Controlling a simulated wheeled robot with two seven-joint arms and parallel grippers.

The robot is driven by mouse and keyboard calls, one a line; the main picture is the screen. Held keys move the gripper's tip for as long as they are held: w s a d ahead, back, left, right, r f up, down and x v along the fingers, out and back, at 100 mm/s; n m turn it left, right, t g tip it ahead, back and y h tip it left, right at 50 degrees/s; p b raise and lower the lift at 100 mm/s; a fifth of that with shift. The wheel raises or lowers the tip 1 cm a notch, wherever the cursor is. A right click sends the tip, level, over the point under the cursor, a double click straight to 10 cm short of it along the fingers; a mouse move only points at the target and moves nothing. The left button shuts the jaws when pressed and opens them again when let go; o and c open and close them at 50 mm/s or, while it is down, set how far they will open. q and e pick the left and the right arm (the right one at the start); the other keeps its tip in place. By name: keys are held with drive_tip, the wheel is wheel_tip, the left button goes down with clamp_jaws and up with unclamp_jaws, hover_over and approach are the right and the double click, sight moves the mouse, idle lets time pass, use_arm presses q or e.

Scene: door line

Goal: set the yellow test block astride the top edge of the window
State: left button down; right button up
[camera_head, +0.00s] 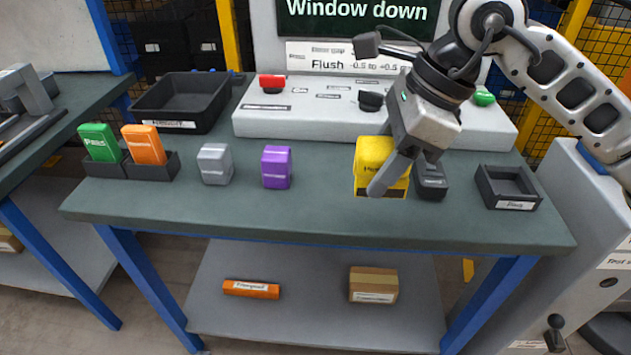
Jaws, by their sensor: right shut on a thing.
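The yellow test block (370,154) stands upright on the green-grey bench top, right of centre, with a dark band along its bottom. My right gripper (396,180) reaches down over it from the upper right and is shut on it. One finger crosses the block's front and hides part of its label. I cannot tell whether the block still touches the bench. The window and its top edge are not in view. My left gripper is not in view.
On the bench (300,215) are a purple block (277,167), a grey block (214,164), green (100,143) and orange (144,145) cards in holders, a black bin (181,102) and an empty tray (508,187). A button console (310,122) stands behind, below a "Window down" screen (353,20).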

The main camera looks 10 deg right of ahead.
drive_tip(key=w+d+f, duration=0.1)
drive_tip(key=w+f, duration=0.2)
drive_tip(key=w, duration=0.1)
drive_tip(key=w+d+f+p, duration=0.1)
drive_tip(key=w+d+f, duration=0.1)
drive_tip(key=w+f, duration=0.1)
drive_tip(key=w+d+f, duration=0.1)
drive_tip(key=w+f, duration=0.2)
drive_tip(key=w, duration=0.2)
drive_tip(key=shift+w+d+p, duration=0.3)
drive_tip(key=shift+d+p, duration=0.1)
drive_tip(key=shift+w+f, duration=0.1)
drive_tip(key=shift+f, duration=0.15)
drive_tip(key=shift+w+d+f, duration=0.1)
drive_tip(key=shift+d+f, duration=0.05)
drive_tip(key=shift+f, duration=1.7)
drive_tip(key=o, duration=1.2)
drive_tip(key=shift+r, duration=0.1)
drive_tip(key=shift+c, duration=0.2)
